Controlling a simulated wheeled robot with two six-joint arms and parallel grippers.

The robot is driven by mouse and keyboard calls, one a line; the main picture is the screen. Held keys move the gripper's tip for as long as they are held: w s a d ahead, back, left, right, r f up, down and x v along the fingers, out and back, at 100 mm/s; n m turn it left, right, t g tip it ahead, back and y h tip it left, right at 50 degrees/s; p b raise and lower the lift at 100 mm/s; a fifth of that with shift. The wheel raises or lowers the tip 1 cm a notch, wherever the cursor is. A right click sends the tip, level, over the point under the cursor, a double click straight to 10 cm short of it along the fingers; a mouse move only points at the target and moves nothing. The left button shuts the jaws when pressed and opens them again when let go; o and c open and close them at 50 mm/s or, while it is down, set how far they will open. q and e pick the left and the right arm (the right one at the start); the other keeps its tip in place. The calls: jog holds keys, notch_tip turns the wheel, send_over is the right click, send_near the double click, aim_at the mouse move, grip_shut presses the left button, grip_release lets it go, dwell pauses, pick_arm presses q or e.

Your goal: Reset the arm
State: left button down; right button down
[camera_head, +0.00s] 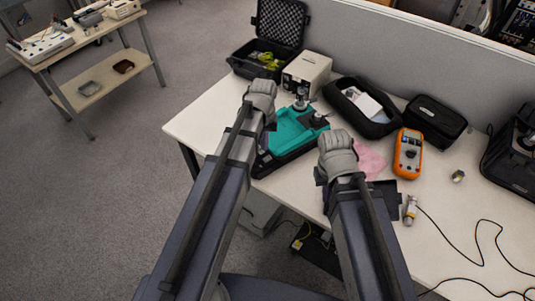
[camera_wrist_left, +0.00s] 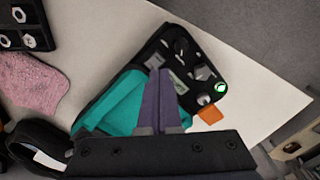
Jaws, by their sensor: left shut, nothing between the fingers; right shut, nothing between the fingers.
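My left gripper (camera_head: 262,92) is over the left part of the table, beside the teal-and-black device (camera_head: 290,135). In the left wrist view its two dark purple fingers (camera_wrist_left: 161,74) are together with nothing between them, in front of the device (camera_wrist_left: 110,108). That view shows a teal tray, a black panel with metal parts, and a green-lit button (camera_wrist_left: 220,88). I cannot tell if the fingers touch it. My right gripper (camera_head: 338,153) is over the table, right of the device, and holds nothing I can see. Its fingertips are hidden in the head view.
The table (camera_head: 455,225) holds an open black case (camera_head: 265,52), a beige box (camera_head: 307,73), a black pouch (camera_head: 362,106), an orange multimeter (camera_head: 408,153), a pink cloth (camera_head: 371,160) and a loose cable (camera_head: 465,252). A grey partition (camera_head: 400,55) stands behind. The table's front right is mostly clear.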

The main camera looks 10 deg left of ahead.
pick_arm(q)
jog(key=shift+r, duration=0.4)
jog(key=s+d+m+y, duration=0.1)
jog(key=s+d+m, duration=0.4)
jog(key=s+d, duration=0.5)
jog(key=s, duration=0.4)
jog(key=shift+s+d+m, duration=0.15)
jog(key=shift+d+m, duration=0.1)
jog(key=shift+m, duration=0.15)
dwell(1.1)
